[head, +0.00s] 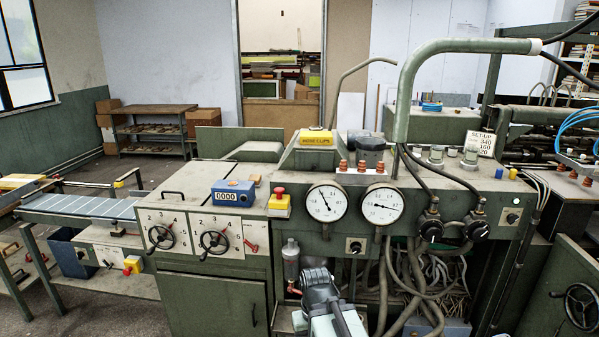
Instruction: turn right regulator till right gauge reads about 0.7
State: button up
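Two round white gauges sit side by side on the green machine's front. The left gauge (327,203) has its needle tilted toward the upper left. The right gauge (382,204) has a needle lying nearly level; its reading is too small to tell. Right of them are two black round regulators with hoses, the left regulator (431,231) and the right regulator (478,230). My gripper (318,279) is at the bottom centre, low in front of the machine, below the gauges and well left of the right regulator, apart from both regulators. Its fingers are not clear.
Grey hoses (384,290) and cables hang below the regulators. A small black selector (355,246) sits under the gauges and another selector (512,218) at right. Two handwheels (216,241) and a red-yellow stop button (279,203) are left. A black handwheel (581,306) stands lower right.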

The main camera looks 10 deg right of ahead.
aim_at(478, 233)
jog(key=z, duration=1.35)
